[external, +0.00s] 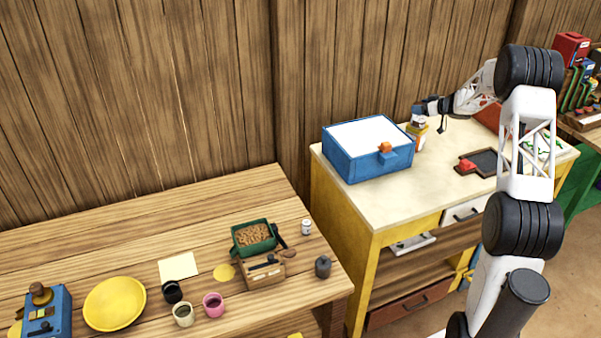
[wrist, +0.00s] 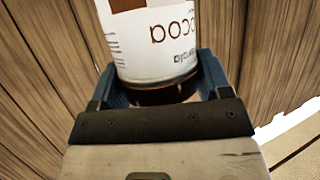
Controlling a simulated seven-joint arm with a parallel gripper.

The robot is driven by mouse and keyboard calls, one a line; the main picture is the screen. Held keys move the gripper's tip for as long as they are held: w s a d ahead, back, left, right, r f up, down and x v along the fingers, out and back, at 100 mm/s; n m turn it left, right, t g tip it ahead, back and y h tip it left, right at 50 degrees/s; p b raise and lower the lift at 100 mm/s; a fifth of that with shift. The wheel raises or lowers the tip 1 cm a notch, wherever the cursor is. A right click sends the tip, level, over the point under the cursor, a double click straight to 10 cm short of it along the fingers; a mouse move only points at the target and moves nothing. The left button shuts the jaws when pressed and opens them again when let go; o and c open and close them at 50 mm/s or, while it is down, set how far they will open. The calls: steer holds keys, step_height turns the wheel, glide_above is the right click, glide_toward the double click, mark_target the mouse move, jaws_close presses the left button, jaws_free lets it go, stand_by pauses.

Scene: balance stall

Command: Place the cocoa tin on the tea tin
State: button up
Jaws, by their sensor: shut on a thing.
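The cocoa tin (wrist: 155,40), white with brown lettering and a dark end, is between the blue fingers of my gripper (wrist: 157,72) in the wrist view. My gripper is shut on it. In the external view my gripper (external: 419,112) is at the back of the cream-topped table, just right of the blue box. A small yellow and white item (external: 419,141) stands on the table below my gripper; it may be the tea tin, but its label is too small to read. I cannot tell whether the cocoa tin touches it.
The blue box (external: 368,153) with a white top and orange knob stands close to the left. A dark tray (external: 482,162) with a red item lies to the right. The front of the cream tabletop (external: 385,204) is clear. A wooden wall rises behind.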

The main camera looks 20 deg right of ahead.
steer(key=shift+f, duration=0.15)
steer(key=o, duration=1)
steer(key=shift+s+d+r, duration=0.25)
steer(key=shift+s+r, duration=0.15)
steer(key=shift+s, duration=0.1)
steer(key=v, duration=1)
steer(key=shift+s+r, duration=0.2)
steer(key=shift+s, duration=0.15)
steer(key=shift+r, duration=0.1)
